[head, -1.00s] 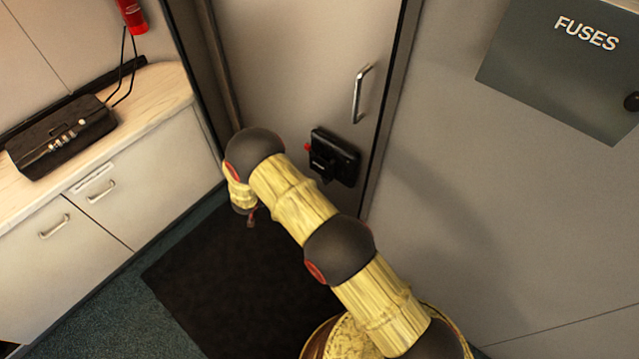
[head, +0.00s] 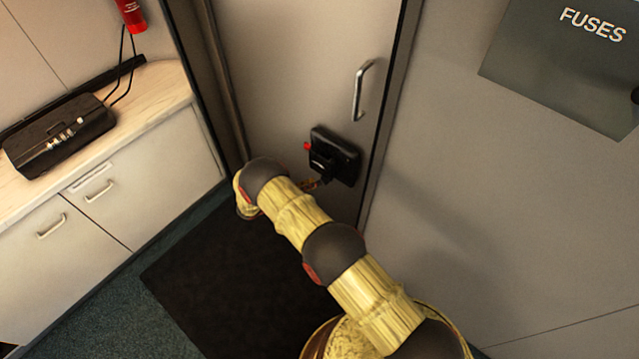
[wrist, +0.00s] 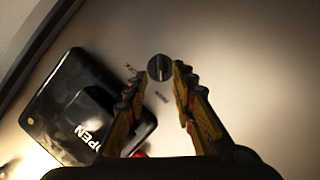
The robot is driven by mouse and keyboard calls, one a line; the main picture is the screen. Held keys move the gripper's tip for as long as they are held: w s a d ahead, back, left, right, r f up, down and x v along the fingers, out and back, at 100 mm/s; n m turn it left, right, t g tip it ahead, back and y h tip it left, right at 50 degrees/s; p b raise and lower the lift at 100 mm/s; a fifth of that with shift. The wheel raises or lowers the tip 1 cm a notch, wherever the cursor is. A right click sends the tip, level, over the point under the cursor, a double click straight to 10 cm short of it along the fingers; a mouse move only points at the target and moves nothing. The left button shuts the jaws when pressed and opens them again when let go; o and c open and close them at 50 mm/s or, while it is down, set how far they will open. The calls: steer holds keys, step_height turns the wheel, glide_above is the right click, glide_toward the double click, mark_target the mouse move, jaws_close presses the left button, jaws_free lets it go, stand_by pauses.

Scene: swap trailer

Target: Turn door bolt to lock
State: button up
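The door bolt (wrist: 160,68) is a small round dark knob with a lighter bar across it, set in the pale door (wrist: 215,40). Small blurred marks sit beside it. In the wrist view, my gripper (wrist: 153,80) is open, with its fingertips to either side of the knob's lower edge. I cannot tell whether they touch it. In the head view, my gripper (head: 314,185) shows only partly beyond my arm, just below the black latch box, and the bolt cannot be made out. The door (head: 290,60) appears closed.
The black latch box (head: 345,160), with a red tip, is on the door close to my gripper; it also shows in the wrist view (wrist: 60,90), reading "OPEN". A metal door handle (head: 359,90) is above. A counter (head: 150,90) stands left, and a fuse panel (head: 540,70) is right.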

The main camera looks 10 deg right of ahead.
mark_target(325, 180)
steer(key=shift+b+x, duration=0.5)
steer(key=shift+x, duration=1.45)
steer(key=shift+c, duration=0.2)
jaws_close()
